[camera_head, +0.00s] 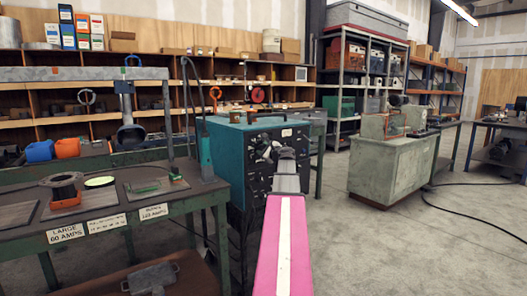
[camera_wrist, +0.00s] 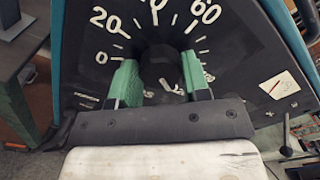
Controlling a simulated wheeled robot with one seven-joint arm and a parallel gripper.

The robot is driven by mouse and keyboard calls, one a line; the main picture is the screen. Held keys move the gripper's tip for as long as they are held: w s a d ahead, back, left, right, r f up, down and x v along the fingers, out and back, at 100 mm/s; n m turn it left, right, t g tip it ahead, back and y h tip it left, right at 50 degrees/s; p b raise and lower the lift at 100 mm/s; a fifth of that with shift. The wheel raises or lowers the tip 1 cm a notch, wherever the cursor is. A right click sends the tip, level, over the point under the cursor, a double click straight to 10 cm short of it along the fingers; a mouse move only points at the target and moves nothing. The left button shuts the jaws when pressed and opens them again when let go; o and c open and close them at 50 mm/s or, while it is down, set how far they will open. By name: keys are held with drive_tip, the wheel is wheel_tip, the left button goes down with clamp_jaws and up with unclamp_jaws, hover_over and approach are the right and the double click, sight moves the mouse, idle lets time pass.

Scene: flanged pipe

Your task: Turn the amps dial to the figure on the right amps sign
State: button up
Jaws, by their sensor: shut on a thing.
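The teal welding machine (camera_head: 245,150) has a dark front panel, and my gripper (camera_head: 285,158) reaches up against it. In the wrist view, the amps dial knob (camera_wrist: 160,68) is black and sits between the green fingertips of my gripper (camera_wrist: 157,82), which is shut on it. White figures 0, 20 and 60 show around the knob, with one partly cut off at the top. White marks show low on the knob; its exact setting is unclear. The left sign (camera_head: 66,233) reads LARGE 60 AMPS. The right amps sign (camera_head: 153,212) is small and seems to read 120 or 125 AMPS.
The green workbench (camera_head: 150,190) with a flanged pipe piece (camera_head: 62,186) stands left of the machine. A middle sign (camera_head: 107,223) hangs on its edge. A grey-green cabinet (camera_head: 390,165) stands to the right. The floor between is open, with a black cable at right.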

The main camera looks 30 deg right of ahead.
idle(0.4)
drive_tip(key=o, duration=0.9)
drive_tip(key=shift+o, duration=0.2)
drive_tip(key=shift+s, duration=0.1)
drive_tip(key=s, duration=1)
drive_tip(key=shift+s+d, duration=0.3)
drive_tip(key=shift+d, duration=0.15)
